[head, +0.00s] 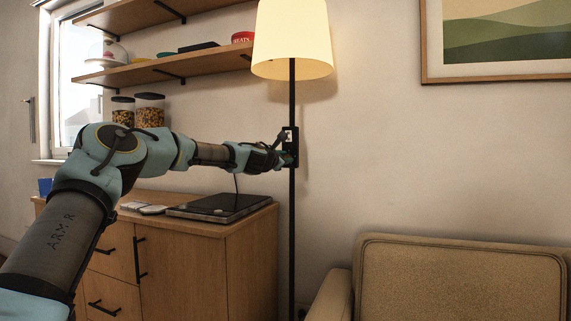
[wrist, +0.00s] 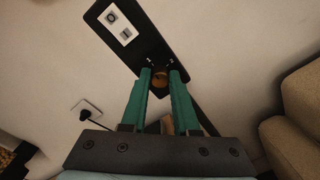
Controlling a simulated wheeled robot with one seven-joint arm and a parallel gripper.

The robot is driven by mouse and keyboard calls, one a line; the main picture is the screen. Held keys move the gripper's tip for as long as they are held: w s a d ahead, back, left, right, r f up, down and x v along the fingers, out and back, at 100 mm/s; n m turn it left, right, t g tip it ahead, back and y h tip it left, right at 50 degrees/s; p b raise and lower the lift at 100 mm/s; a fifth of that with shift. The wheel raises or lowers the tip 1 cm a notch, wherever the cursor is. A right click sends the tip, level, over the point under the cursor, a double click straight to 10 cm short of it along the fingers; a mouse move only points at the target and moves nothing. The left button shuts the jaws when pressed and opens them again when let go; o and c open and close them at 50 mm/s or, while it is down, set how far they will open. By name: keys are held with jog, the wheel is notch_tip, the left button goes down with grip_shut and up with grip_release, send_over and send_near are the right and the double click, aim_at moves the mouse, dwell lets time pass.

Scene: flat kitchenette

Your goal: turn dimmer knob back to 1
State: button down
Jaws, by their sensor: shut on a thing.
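The floor lamp (head: 291,60) has a lit cream shade and a thin black pole. A black control plate (head: 291,135) is mounted on the pole, with a small white panel on it. In the wrist view the plate (wrist: 147,41) runs diagonally and carries a white panel (wrist: 119,25) with two small symbols. The round brownish dimmer knob (wrist: 160,77) sits at the plate's lower part. My gripper (wrist: 161,76) is shut on the knob, one green finger on each side. The fingers hide part of the knob, and its setting cannot be read. In the head view my gripper (head: 287,159) meets the plate.
A wooden cabinet (head: 190,250) with a black flat appliance (head: 220,206) stands below my arm. Shelves (head: 165,65) hang above it. A beige sofa (head: 460,280) is at the lower right. A wall socket with a plug (wrist: 87,112) shows in the wrist view.

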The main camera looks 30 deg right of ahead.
jog(key=shift+n, duration=0.5)
jog(key=c, duration=0.7)
grip_release()
jog(key=shift+o, duration=0.2)
jog(key=b+v, duration=0.3)
jog(key=v, duration=0.7)
jog(key=shift+s+a, duration=0.15)
jog(key=shift+a, duration=0.2)
jog(key=shift+f, duration=0.1)
